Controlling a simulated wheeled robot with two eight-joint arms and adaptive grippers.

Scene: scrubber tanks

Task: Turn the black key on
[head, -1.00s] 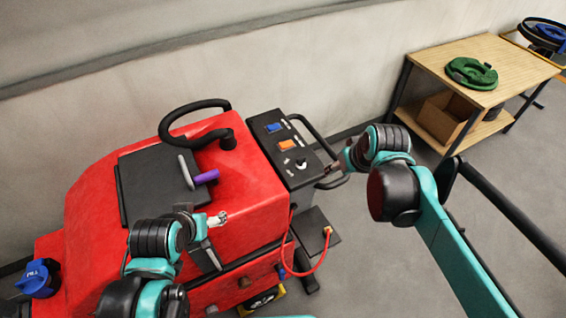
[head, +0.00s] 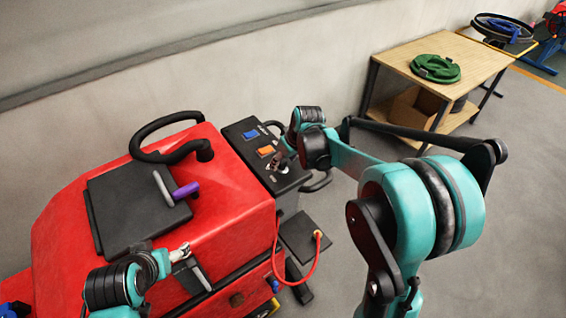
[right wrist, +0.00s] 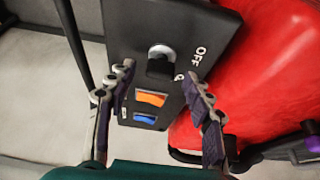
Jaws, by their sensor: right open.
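The black key (right wrist: 160,66) sits in a silver ring on the dark control panel (right wrist: 185,22) of the red scrubber (head: 235,180). An "OFF" label shows beside the key in the right wrist view. In the head view the key is partly covered by my right gripper (head: 284,158). My right gripper (right wrist: 158,78) is open, with a finger on each side of the key's lower end in the picture; I cannot tell whether they touch it. My left gripper (head: 182,252) is over the scrubber's near side, away from the panel; its jaw opening is too small to judge.
An orange switch (right wrist: 150,98) and a blue switch (right wrist: 144,118) lie close to the key. A black handle bar (head: 318,183) runs along the panel's outer side. A wooden table (head: 455,50) with a green coil (head: 436,69) stands at the back right.

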